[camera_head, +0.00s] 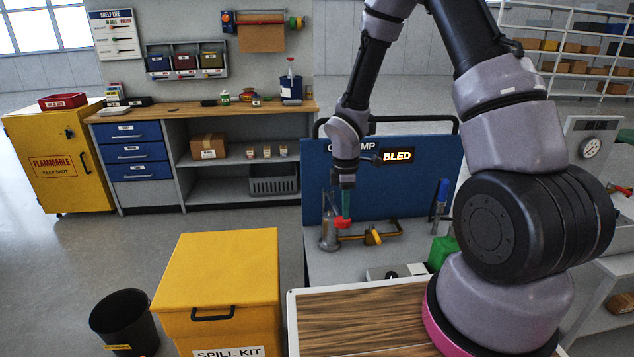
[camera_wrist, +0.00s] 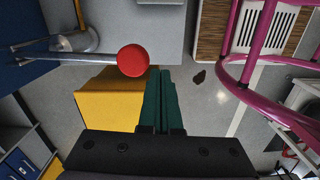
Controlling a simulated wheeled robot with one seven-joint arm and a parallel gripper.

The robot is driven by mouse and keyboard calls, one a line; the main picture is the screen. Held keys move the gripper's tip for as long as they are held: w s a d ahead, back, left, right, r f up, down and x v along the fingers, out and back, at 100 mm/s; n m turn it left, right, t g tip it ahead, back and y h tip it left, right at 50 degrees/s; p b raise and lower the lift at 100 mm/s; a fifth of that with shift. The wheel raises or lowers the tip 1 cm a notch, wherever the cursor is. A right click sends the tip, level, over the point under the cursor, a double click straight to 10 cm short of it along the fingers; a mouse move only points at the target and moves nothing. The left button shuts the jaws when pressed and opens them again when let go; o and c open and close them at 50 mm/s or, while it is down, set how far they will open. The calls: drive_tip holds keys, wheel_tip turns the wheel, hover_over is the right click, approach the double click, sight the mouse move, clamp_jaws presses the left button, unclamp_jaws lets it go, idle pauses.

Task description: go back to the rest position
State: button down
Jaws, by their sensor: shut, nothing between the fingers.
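My gripper (camera_head: 346,207) hangs at the front of the blue pump panel (camera_head: 315,185), pointing down. Its dark green fingers (camera_wrist: 161,72) are together with nothing between them. A red knob (camera_head: 342,223) on a lever is close by the fingertips; in the wrist view the round red knob (camera_wrist: 134,60) sits just left of them at the end of a grey rod (camera_wrist: 90,57). I cannot tell whether they touch. The sign on the panel reads "BLED" (camera_head: 397,156); my arm hides part of the lettering beside it.
A yellow spill kit box (camera_head: 217,285) and a black bin (camera_head: 122,318) stand at the front left. A workbench (camera_head: 180,113) stands behind; open floor (camera_head: 75,255) lies left.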

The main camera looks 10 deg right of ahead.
drive_tip(key=s+d+r+m+t, duration=0.1)
drive_tip(key=d+r+m+t, duration=0.3)
drive_tip(key=r, duration=0.8)
drive_tip(key=s+d+r+m+g, duration=0.1)
drive_tip(key=d+r+m, duration=0.1)
drive_tip(key=r+m, duration=0.65)
drive_tip(key=s+d+r+m+t+y, duration=0.2)
drive_tip(key=s+r+m+t, duration=0.2)
drive_tip(key=s+r+m, duration=0.4)
drive_tip(key=s+r, duration=0.7)
drive_tip(key=r, duration=0.3)
drive_tip(key=shift+s+m, duration=0.2)
drive_tip(key=shift+m, duration=0.15)
drive_tip(key=shift+r, duration=0.1)
